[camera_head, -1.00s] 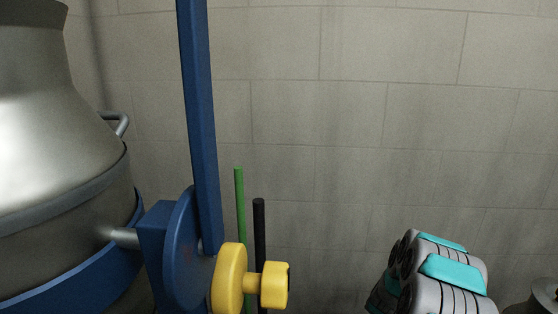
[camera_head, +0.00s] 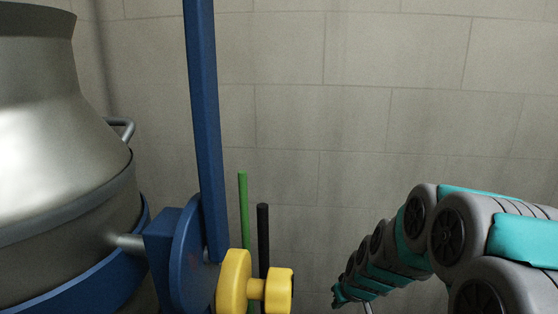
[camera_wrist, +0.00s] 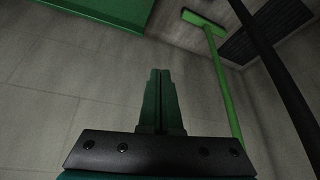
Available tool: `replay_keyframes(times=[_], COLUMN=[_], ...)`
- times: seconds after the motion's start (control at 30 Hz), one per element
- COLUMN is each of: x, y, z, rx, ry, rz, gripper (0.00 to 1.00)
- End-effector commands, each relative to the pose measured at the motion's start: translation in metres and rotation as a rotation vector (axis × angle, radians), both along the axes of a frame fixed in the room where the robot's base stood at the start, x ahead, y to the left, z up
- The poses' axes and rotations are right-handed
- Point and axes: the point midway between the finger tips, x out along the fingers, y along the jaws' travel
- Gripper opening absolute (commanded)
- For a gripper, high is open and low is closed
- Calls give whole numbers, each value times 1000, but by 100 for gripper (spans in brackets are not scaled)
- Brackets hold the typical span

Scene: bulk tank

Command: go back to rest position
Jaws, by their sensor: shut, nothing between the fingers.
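My gripper (camera_wrist: 160,88) shows in the wrist view with its two dark green fingers together and nothing between them. In the head view my grey and teal arm reaches from the lower right corner toward the lower middle. I cannot make out the fingers clearly in that view.
A steel tank (camera_head: 60,130) stands at left, with a blue upright bar (camera_head: 203,120) and yellow knob (camera_head: 234,282). Green (camera_head: 244,215) and black (camera_head: 263,240) poles stand behind. A green broom (camera_wrist: 218,70) is near a dark floor grate (camera_wrist: 268,28).

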Motion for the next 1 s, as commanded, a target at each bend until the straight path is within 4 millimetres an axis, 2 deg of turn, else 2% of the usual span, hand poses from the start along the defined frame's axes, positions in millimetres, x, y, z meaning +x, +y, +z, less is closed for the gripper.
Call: replay_keyframes(times=[0.03, 0.2, 0.4, 0.8, 0.9, 1.0], x=[-14, -70, -142, -289, -319, -339], y=[6, 20, 27, 16, 11, 7], z=[10, 31, 51, 84, 90, 93], rx=[7, 25, 20, -50, -69, -84], ry=[22, 128, 261, 513, 561, 597], rz=[4, 7, -10, -118, -152, -178], gripper=[0, 0, 0, 0, 0, 0])
